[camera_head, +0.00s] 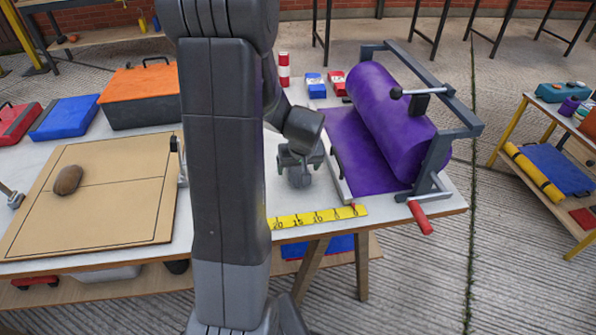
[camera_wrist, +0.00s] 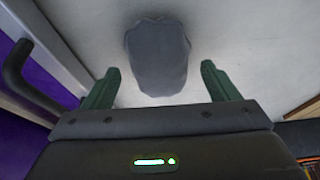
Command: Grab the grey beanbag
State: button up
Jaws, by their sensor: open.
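The grey beanbag (camera_wrist: 157,57) lies on the pale tabletop in the wrist view, a rounded lump just ahead of and between my fingertips. My gripper (camera_wrist: 158,80) is open, with one green finger on each side and a gap to the beanbag on both. In the head view my gripper (camera_head: 300,165) hangs over the table between my arm column and the purple roller. A grey lump below it there (camera_head: 300,179) appears to be the beanbag, partly hidden by the gripper.
A purple roll (camera_head: 390,115) in a grey frame stands close on the right. A yellow measuring strip (camera_head: 315,217) lies along the front edge. A tan board (camera_head: 95,200) with a brown beanbag (camera_head: 68,180) is on the left. An orange-lidded case (camera_head: 140,97) stands behind it.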

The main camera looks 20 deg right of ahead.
jog(key=shift+w+f, duration=0.2)
jog(key=shift+f, duration=0.3)
jog(key=shift+r, duration=0.1)
jog(key=c, duration=1.4)
